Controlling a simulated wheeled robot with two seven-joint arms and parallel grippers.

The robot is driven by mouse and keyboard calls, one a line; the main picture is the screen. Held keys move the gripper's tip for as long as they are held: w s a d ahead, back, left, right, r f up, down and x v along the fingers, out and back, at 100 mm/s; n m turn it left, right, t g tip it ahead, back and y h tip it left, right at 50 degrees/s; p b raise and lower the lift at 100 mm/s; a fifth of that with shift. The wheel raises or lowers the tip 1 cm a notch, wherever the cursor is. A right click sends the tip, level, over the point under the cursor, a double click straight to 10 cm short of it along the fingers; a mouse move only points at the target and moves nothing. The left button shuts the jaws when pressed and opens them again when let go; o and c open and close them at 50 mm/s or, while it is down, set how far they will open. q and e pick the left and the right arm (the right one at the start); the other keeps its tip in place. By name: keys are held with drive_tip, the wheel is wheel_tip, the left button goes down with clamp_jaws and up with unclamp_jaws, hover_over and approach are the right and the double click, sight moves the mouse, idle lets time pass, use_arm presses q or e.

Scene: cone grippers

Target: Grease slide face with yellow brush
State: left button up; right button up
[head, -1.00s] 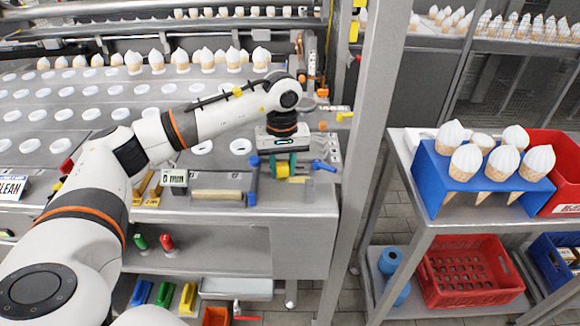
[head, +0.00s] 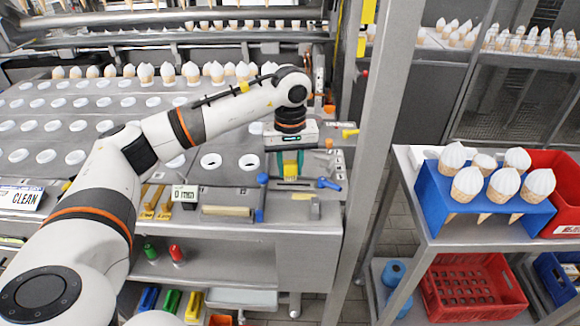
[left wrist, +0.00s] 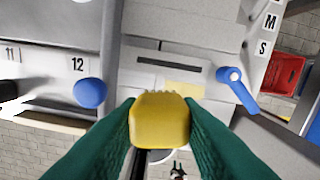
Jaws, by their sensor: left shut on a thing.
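My left gripper (head: 290,165), with green fingers, is shut on the yellow brush (left wrist: 160,120); only a blocky yellow part of the brush with a ragged edge shows in the left wrist view. The gripper is over the grey metal station at the bench's right end. Below it is a pale metal plate (left wrist: 205,58) with a dark slot and a pale yellow patch (left wrist: 185,90). I cannot tell for sure which surface is the slide face, or whether the brush touches it. My right gripper is not in view.
A blue lever (head: 328,183) is right of the gripper, and a blue-knobbed handle (head: 261,190) is left. A steel post (head: 372,150) stands close on the right. A blue cone rack (head: 480,205) stands on the right cart.

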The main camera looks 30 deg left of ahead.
use_arm(q)
drive_tip(key=shift+r+p, duration=0.9)
drive_tip(key=shift+r, duration=0.65)
drive_tip(key=shift+f, duration=0.1)
drive_tip(key=shift+s, duration=0.1)
